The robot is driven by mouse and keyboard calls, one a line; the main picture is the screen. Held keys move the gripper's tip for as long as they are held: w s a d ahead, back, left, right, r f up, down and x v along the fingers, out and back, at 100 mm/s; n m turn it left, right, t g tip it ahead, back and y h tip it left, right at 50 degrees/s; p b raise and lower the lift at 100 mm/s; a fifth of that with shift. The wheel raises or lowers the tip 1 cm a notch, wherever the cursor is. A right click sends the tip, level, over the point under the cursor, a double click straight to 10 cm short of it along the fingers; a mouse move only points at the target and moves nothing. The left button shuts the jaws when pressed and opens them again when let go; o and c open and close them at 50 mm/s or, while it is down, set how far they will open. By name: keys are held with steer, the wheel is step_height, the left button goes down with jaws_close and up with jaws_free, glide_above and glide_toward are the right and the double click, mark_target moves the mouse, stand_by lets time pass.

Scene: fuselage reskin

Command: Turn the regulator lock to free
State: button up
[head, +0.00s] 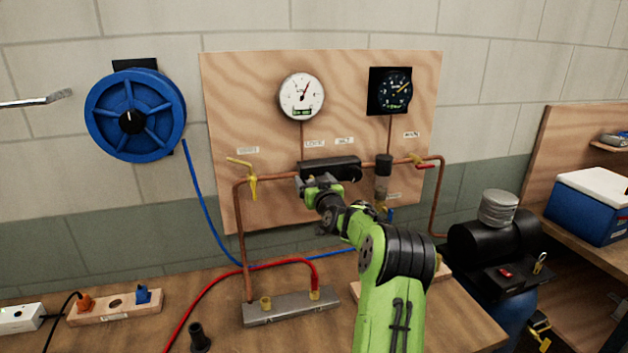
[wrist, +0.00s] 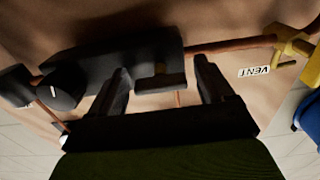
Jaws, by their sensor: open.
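The regulator is a black block (head: 328,168) on the copper pipe across the plywood board. In the wrist view, which is upside down, its dark body (wrist: 115,70) fills the upper left. A small dark tab with a yellowish patch (wrist: 158,82) sticks out of it between my fingers; it looks like the lock, but I cannot read its position. My gripper (head: 312,182) is at the regulator's front left in the head view. In the wrist view my gripper (wrist: 160,76) is open, its fingers on either side of the tab, with no clear contact. The arm partly hides the regulator's underside.
A yellow valve (head: 251,180) is left of the regulator. A dark filter cylinder (head: 383,165) and a red-handled valve (head: 424,166) are to its right. Two gauges (head: 301,96) (head: 391,91) are above. A metal manifold (head: 290,307) with a red hose lies on the bench.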

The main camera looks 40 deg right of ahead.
steer(key=c, duration=1)
steer(key=shift+c, duration=0.2)
steer(key=shift+m, duration=0.3)
steer(key=m+b, duration=0.2)
steer(key=m, duration=0.1)
steer(key=shift+m, duration=0.4)
steer(key=m, duration=0.4)
steer(key=shift+m+b, duration=0.3)
steer(key=shift+b, duration=0.05)
steer(key=m, duration=0.4)
steer(key=shift+m, duration=0.3)
steer(key=m, duration=0.4)
steer(key=shift+p, duration=0.3)
steer(key=shift+f+m, duration=0.1)
steer(key=shift+m, duration=0.2)
